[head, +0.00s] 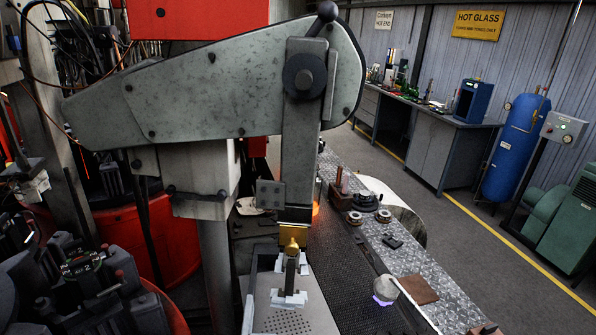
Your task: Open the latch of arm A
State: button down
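A large worn grey arm (215,92) of the machine spans the left and upper middle of the head view. It is the only large arm I make out, and I see no letter A on it. A dark round pivot (304,77) joins it to a grey bar (299,150) that hangs straight down. A small lever with a black ball knob (328,11) stands at the top of the bar; I cannot tell whether it is the latch. A brass piece (292,239) sits at the bar's lower end, above a perforated plate (285,322). I cannot make out my gripper.
A dark conveyor (345,270) runs beside a tread-plate ledge (400,255) holding small parts. Red machinery with dark moulds (85,265) crowds the left. A workbench (425,120), a blue tank (515,148) and a green machine (572,220) stand right; grey floor lies between.

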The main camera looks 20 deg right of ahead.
aim_at(292, 236)
jog(key=i+l+u, duration=0.25)
jog(key=i, duration=0.15)
jog(key=i+l+u, duration=0.25)
jog(key=i, duration=0.2)
jog(key=j, duration=0.05)
